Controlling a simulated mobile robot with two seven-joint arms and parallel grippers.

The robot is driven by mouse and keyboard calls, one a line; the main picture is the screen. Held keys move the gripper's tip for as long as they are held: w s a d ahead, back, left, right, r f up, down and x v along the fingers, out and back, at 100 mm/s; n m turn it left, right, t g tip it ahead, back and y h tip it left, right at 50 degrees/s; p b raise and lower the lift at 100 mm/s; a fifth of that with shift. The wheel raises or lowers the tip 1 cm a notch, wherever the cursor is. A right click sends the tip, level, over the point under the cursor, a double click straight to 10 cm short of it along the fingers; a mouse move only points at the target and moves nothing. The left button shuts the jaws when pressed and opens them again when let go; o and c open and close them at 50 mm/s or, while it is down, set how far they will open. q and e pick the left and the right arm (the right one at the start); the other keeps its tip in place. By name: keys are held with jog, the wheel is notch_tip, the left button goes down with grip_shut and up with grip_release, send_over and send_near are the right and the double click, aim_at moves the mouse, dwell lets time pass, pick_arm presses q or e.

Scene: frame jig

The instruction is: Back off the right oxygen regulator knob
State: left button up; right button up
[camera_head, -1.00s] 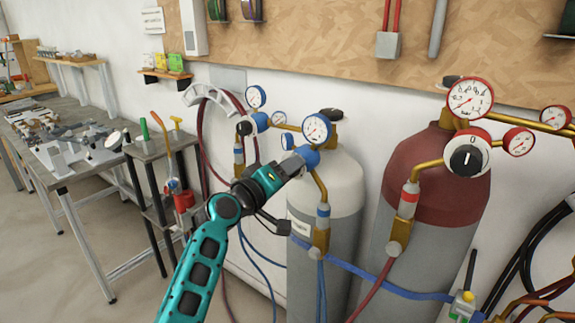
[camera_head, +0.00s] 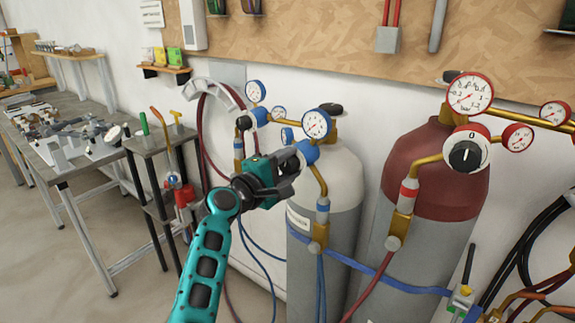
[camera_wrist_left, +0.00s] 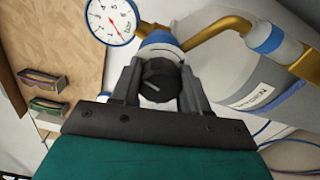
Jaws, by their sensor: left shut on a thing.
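The right oxygen regulator is a blue-ringed body (camera_head: 309,153) with a white dial gauge (camera_head: 316,123), on the white-topped grey cylinder (camera_head: 338,176). My left gripper (camera_head: 295,160) is at the front of this regulator. In the left wrist view, its two fingers (camera_wrist_left: 160,88) are shut on the sides of the black knob (camera_wrist_left: 160,82), whose face carries a white mark. The blue-rimmed gauge (camera_wrist_left: 112,19) shows beside it. In the head view the knob is mostly hidden by the fingers. My right gripper is not in view.
A second blue regulator with a black knob (camera_head: 244,122) is just left. A maroon-topped cylinder (camera_head: 432,170) with a red regulator (camera_head: 466,152) stands to the right. Hoses and a blue strap (camera_head: 372,272) run close below. Benches (camera_head: 62,160) stand at the left.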

pick_arm(q)
jog(key=shift+n, duration=0.6)
jog(key=o, duration=1.1)
jog(key=shift+c, duration=0.2)
